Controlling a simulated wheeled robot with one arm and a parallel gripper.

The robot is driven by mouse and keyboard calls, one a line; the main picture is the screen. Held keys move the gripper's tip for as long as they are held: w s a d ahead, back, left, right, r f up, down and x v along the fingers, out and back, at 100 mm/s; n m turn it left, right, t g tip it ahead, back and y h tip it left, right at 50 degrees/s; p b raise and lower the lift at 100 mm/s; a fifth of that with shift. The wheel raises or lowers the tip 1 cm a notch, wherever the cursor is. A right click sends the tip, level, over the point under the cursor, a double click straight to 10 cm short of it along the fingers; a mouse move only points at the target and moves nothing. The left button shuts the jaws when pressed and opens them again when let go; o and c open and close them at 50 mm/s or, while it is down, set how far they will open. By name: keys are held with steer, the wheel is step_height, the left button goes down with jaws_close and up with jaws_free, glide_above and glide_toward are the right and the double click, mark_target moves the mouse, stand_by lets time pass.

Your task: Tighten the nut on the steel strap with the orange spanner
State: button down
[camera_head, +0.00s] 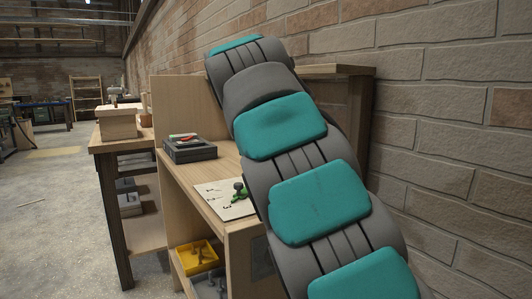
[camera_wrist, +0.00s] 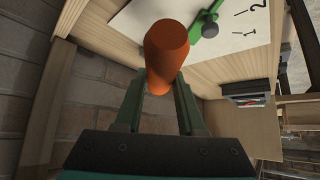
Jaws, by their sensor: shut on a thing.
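In the wrist view, the orange spanner (camera_wrist: 166,45) shows as a thick orange handle between the dark green fingers of my gripper (camera_wrist: 160,82). My gripper is shut on this handle. The handle hides the far part of the spanner, so I cannot see its jaw. It appears in front of the white marked sheet (camera_wrist: 150,14) on the wooden bench. In the head view my arm covers the middle, and neither my gripper nor the spanner shows. I cannot make out the nut or the steel strap in either view.
A green tool (camera_head: 240,190) lies on the sheet. A dark grey box (camera_head: 188,150) sits farther along the bench (camera_head: 228,164). A yellow bin (camera_head: 197,257) is on the shelf below. A brick wall (camera_head: 452,120) closes the right side. Open floor (camera_head: 55,220) is left.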

step_height(320, 180, down, 4)
steer(key=b, duration=0.3)
steer(key=shift+f, duration=0.1)
steer(key=shift+s+d+f+b, duration=0.15)
steer(key=shift+d+b, duration=0.1)
steer(key=shift+b, duration=0.25)
steer(key=d+n+y, duration=0.1)
steer(key=d+n+y+b, duration=0.1)
steer(key=d+n+y, duration=0.1)
steer(key=d+n, duration=0.1)
steer(key=shift+d+r+b, duration=0.1)
steer(key=shift+r+b, duration=0.2)
steer(key=shift+b, duration=0.05)
steer(key=w+d+n+y, duration=0.1)
steer(key=d+n, duration=0.1)
steer(key=w+d+n+g+y+p, duration=0.1)
steer(key=d+n, duration=0.1)
steer(key=w+d+n+y+p, duration=0.1)
steer(key=d+n+y, duration=0.1)
steer(key=shift+d+g, duration=0.1)
steer(key=shift+g, duration=0.2)
steer(key=shift+f+b, duration=0.3)
steer(key=shift+f, duration=0.2)
